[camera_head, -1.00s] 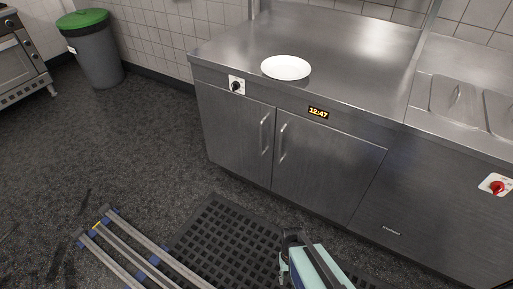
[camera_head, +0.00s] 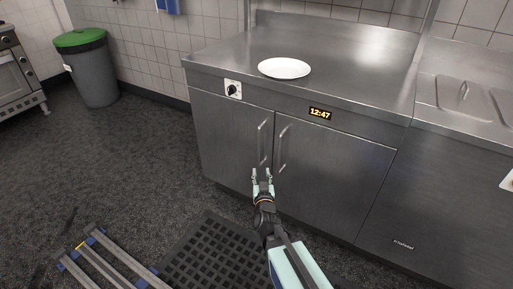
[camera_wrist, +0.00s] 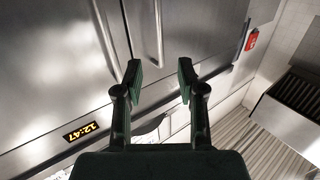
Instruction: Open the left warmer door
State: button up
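The left warmer door (camera_head: 228,135) is shut, a steel panel with a vertical bar handle (camera_head: 263,143) near its right edge. The right door (camera_head: 325,175) is also shut, with its own handle (camera_head: 283,148). My gripper (camera_head: 262,174) is open and empty, just below the left handle's lower end in the head view. In the wrist view, turned about, the open fingers (camera_wrist: 160,76) have the left handle (camera_wrist: 160,28) beyond the gap between them and the right handle (camera_wrist: 104,40) to the left. No contact with a handle shows.
A white plate (camera_head: 284,68) lies on the steel worktop (camera_head: 345,65). A dial panel (camera_head: 233,89) and a 12:47 display (camera_head: 320,113) are above the doors. A black mat (camera_head: 205,255) lies on the floor in front. A green-lidded bin (camera_head: 90,75) stands far left.

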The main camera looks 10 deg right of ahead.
aim_at(259, 146)
jog(key=w, duration=0.5)
jog(key=w+d, duration=0.1)
jog(key=w, duration=0.5)
jog(key=w+d+b, duration=0.1)
jog(key=w, duration=0.5)
jog(key=shift+w+r, duration=0.1)
jog(key=shift+w, duration=0.05)
grip_shut()
